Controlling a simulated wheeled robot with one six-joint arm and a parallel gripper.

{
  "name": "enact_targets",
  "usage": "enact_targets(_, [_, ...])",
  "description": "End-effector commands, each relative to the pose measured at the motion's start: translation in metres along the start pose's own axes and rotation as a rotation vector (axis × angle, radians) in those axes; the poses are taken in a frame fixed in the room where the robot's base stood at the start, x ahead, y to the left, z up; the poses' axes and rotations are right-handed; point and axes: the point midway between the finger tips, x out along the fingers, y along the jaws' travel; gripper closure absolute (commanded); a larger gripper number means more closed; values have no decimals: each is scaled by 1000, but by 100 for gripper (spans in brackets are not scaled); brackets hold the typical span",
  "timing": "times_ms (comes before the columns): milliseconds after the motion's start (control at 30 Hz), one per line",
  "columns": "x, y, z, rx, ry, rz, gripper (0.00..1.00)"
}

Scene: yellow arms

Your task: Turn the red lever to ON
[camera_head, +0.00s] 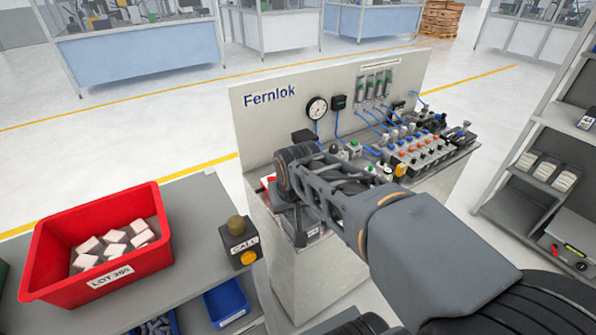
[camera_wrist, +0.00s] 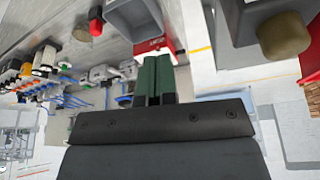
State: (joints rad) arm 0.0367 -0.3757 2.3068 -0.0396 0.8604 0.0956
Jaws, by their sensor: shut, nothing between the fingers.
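My gripper (camera_wrist: 157,60) shows in the wrist view with its two green fingers together and nothing between them. Just past the fingertips is a red panel (camera_wrist: 143,53) beside a grey box (camera_wrist: 135,18). A small red knob-like part (camera_wrist: 96,27) is up and left of the fingers, apart from them. I cannot tell whether either red part belongs to the lever, and no ON mark is readable. In the head view my arm covers the left front of the Fernlok bench (camera_head: 275,105); a sliver of red (camera_head: 268,181) shows beside it.
The bench carries a gauge (camera_head: 316,108), blue hoses and several valves (camera_head: 420,150). A CALL button box (camera_head: 242,243) and a red bin (camera_head: 100,245) of white blocks stand on the grey table at left. Shelving (camera_head: 540,160) stands at right. Open floor lies behind the bench.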

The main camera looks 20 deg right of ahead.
Motion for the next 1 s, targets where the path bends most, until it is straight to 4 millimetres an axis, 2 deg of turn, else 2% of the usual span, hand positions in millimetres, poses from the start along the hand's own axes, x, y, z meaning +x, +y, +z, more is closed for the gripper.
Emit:
enact_targets(33, [6, 4, -23, 35, -5, 14, 100])
enact_targets(200, [33, 24, -88, 151, 6, 58, 100])
enact_targets(300, [50, 36, -116, 206, 12, 77, 100])
enact_targets(400, [66, 46, -136, 248, 17, 93, 100])
enact_targets(600, [89, 56, -155, 290, 23, 106, 100])
enact_targets(767, [111, 59, -156, 293, 21, 108, 100])
enact_targets(1000, [156, 64, -156, 293, 21, 108, 100])
